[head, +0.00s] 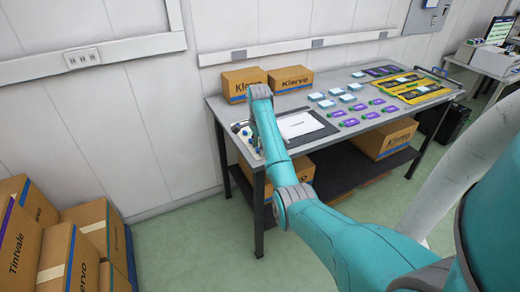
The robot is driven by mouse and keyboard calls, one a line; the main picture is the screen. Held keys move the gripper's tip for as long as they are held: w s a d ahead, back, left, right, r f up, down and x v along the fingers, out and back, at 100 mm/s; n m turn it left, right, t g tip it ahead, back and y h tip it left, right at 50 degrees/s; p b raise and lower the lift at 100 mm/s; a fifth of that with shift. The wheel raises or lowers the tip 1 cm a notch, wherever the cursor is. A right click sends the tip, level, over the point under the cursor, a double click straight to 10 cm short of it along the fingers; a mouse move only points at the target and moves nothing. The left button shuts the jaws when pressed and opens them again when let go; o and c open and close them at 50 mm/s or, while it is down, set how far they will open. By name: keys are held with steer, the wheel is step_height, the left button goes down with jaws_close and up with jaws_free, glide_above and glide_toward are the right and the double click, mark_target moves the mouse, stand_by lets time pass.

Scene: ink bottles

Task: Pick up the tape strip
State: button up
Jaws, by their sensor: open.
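My arm reaches over the left end of the grey workbench (335,141). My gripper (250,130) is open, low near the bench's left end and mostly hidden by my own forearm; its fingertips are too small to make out. A cluster of small blue and dark items (241,128) lies right beside it. A white sheet marked Tintvale (300,124) lies on a dark mat just right of my arm. I cannot make out a tape strip; it may be hidden behind my arm or too small to see.
Two Klervo cartons (291,79) stand at the bench's back left. Several pale blue-topped boxes (326,103) and purple items (349,122) lie mid-bench. Yellow-black trays (414,90) are at the right. A carton (385,138) sits underneath. Stacked cartons (68,257) stand lower left.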

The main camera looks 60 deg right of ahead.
steer(key=c, duration=0.8)
